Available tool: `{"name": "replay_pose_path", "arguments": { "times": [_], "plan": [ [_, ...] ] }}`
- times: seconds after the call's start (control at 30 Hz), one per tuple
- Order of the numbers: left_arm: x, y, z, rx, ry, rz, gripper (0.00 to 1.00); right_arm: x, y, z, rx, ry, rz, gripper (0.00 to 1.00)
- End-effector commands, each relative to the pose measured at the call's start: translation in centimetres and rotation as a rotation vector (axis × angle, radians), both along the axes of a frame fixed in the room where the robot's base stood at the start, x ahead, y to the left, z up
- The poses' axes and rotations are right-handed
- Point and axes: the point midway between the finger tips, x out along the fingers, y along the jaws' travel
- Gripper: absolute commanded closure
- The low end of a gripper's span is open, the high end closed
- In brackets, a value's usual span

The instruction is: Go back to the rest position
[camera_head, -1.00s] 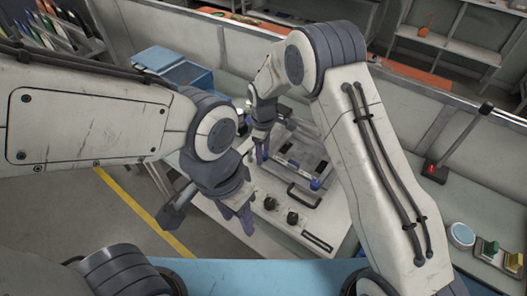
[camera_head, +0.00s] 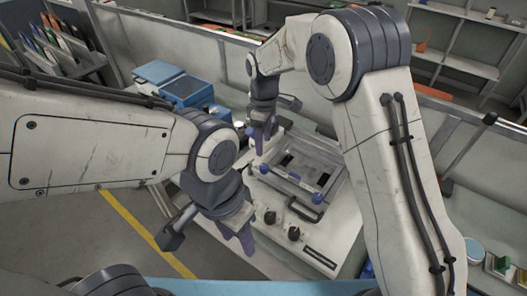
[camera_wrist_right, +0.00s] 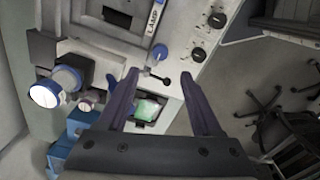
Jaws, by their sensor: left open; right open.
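My left gripper (camera_head: 243,243) is at the lower middle of the head view, open, its fingers pointing down over the front-left edge of a light machine panel (camera_head: 323,232). My right gripper (camera_head: 262,142) is farther back, above the left side of the machine, fingers pointing down. In the right wrist view my right gripper (camera_wrist_right: 160,76) has its two dark fingers spread with nothing held between them. A small green item (camera_wrist_right: 146,109) lies in a recess of the machine, seen between the fingers.
The machine has a tray-like frame (camera_head: 313,160), black knobs (camera_head: 294,233) and a handle (camera_head: 304,209). Blue boxes (camera_head: 172,82) stand behind it at left. A red-tipped device (camera_head: 447,187) and a round white-rimmed container (camera_head: 474,251) are at right. Floor with a yellow line is at left.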

Motion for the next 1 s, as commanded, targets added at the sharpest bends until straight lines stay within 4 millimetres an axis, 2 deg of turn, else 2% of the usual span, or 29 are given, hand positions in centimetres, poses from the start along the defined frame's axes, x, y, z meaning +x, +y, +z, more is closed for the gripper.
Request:
{"name": "replay_pose_path", "arguments": {
  "times": [0.5,0.63,0.67,0.77,0.9,1.0],
  "plan": [
    [0.0,0.0,0.0,0.000,0.000,0.000,0.50,0.0,0.0,0.4,0.000,0.000,0.000,0.34],
    [0.0,0.0,0.0,0.000,0.000,0.000,0.50,-1.3,0.3,1.4,0.005,-0.002,-0.022,0.34],
    [0.0,0.0,0.0,0.000,0.000,0.000,0.50,-2.0,0.5,1.9,0.007,-0.004,-0.035,0.34],
    [0.0,0.0,0.0,0.000,0.000,0.000,0.50,-5.8,0.9,4.0,0.021,-0.005,-0.100,0.34],
    [0.0,0.0,0.0,0.000,0.000,0.000,0.50,-13.3,0.7,6.8,0.043,-0.003,-0.232,0.34],
    [0.0,0.0,0.0,0.000,0.000,0.000,0.50,-18.9,-0.2,7.8,0.059,0.002,-0.331,0.34]
  ]
}}
